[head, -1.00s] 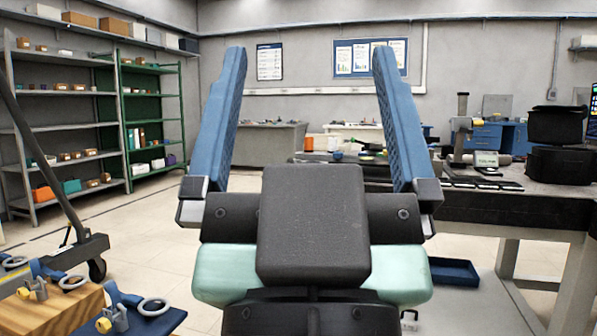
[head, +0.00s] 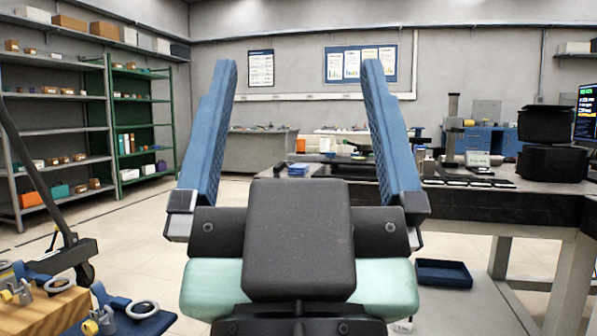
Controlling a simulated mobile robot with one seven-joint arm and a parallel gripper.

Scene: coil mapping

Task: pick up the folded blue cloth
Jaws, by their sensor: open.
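A small blue folded-looking stack (head: 299,170), which looks like the folded blue cloth, lies near the left end of the dark workbench (head: 545,203). It shows just above my gripper's black body, between the two fingers in the picture. It is small and far off, so its folds are not clear. My gripper (head: 298,75) is open and empty, its two blue fingers spread wide and pointing up in the picture. It is apart from the cloth, and its body hides part of the bench.
Black cases (head: 550,145) and a monitor (head: 588,112) stand at the bench's right. Shelves (head: 145,125) line the left wall. A blue board with metal parts (head: 125,318) is at lower left. Floor between is clear.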

